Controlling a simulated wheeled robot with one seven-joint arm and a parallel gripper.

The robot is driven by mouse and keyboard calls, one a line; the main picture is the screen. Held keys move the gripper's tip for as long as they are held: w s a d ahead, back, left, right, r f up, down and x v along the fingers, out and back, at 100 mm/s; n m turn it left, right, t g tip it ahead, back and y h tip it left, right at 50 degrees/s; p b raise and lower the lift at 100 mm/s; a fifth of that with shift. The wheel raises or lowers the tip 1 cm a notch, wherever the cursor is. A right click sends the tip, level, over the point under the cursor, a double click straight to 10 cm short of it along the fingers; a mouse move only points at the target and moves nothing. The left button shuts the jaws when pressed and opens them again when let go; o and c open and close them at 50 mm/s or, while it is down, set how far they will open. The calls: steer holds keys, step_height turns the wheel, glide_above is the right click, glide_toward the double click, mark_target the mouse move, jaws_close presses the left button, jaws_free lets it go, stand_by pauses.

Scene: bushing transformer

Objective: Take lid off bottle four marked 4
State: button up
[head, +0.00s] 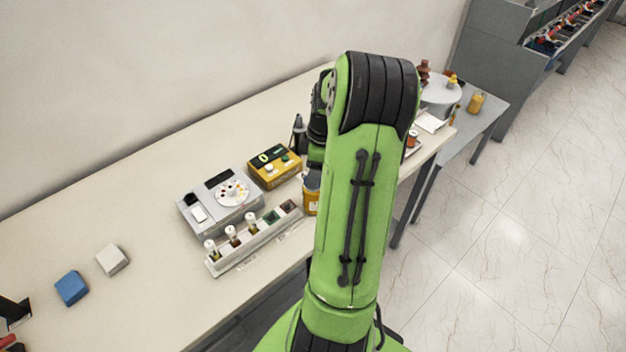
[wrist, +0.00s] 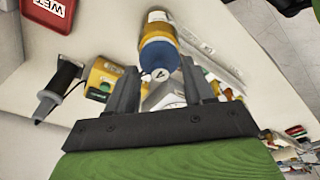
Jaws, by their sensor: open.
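In the head view the amber bottle (head: 311,193) stands on the table at the right end of the vial rack, partly hidden by my arm. My gripper (wrist: 157,78) is open in the wrist view, with one finger on each side of the bottle's marked end. I cannot tell whether the fingers touch it.
A white rack with several vials (head: 252,240), a grey device with a dial (head: 222,198) and a yellow meter (head: 274,166) stand close by. A black pointed tool (wrist: 58,88) is near. Blue (head: 71,287) and white (head: 112,259) blocks lie at left.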

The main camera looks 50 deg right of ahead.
steer(key=shift+w+f, duration=0.1)
steer(key=shift+f, duration=0.15)
jaws_close()
